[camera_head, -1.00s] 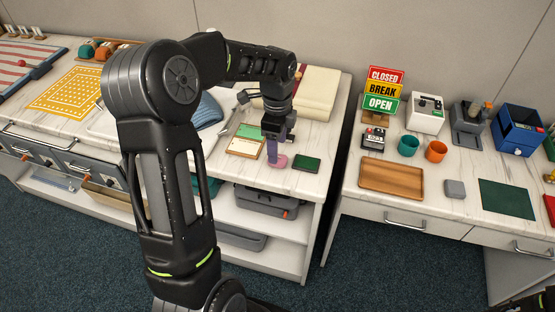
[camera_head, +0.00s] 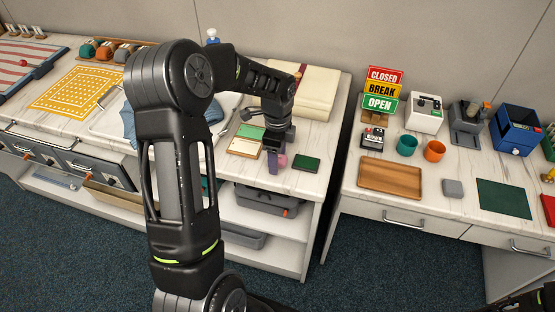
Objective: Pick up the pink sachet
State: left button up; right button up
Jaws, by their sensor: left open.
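The pink sachet (camera_head: 282,160) lies on the white marbled counter, between a green-and-cream card and a dark green pad. My left gripper (camera_head: 273,166) points down right beside it, on its left side, and hides part of it. The left gripper is open. I cannot tell whether a finger touches the sachet. My right gripper cannot be made out; only a dark part of my body shows at the lower right corner.
The dark green pad (camera_head: 306,163) lies just right of the sachet, and the green-and-cream card (camera_head: 246,142) just left. The counter's front edge is close. A gap separates it from the right-hand desk with a wooden tray (camera_head: 391,178).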

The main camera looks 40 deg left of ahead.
pick_arm(q)
jog(key=shift+c, duration=0.3)
grip_shut()
dwell(0.4)
notch_tip(320, 180, up, 10)
jog(key=b, duration=0.1)
dwell(0.3)
dwell(0.5)
